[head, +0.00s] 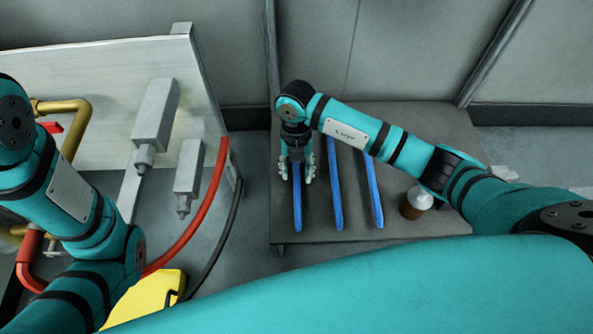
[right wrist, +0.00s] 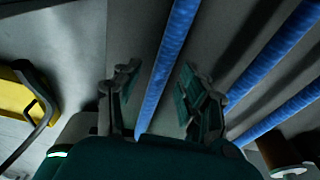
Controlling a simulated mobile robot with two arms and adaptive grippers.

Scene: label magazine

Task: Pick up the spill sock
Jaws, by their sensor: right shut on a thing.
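Three long blue spill socks lie side by side on a grey table (head: 350,235). The leftmost sock (head: 297,208) is under my right gripper (head: 298,172), which points down over it and is shut on it. In the right wrist view this sock (right wrist: 172,50) runs between the two fingers of the gripper (right wrist: 158,88). The middle sock (head: 335,190) and the right sock (head: 376,200) lie apart from the gripper. My right arm hides part of their far ends. My left arm is at the left, but its gripper is not in view.
A brown jar with a white top (head: 414,204) stands right of the socks. Left of the table are a panel with grey box-like fittings (head: 156,115), a red hose (head: 205,205) and a dark cable. A yellow object (head: 150,297) is on the floor at the bottom left.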

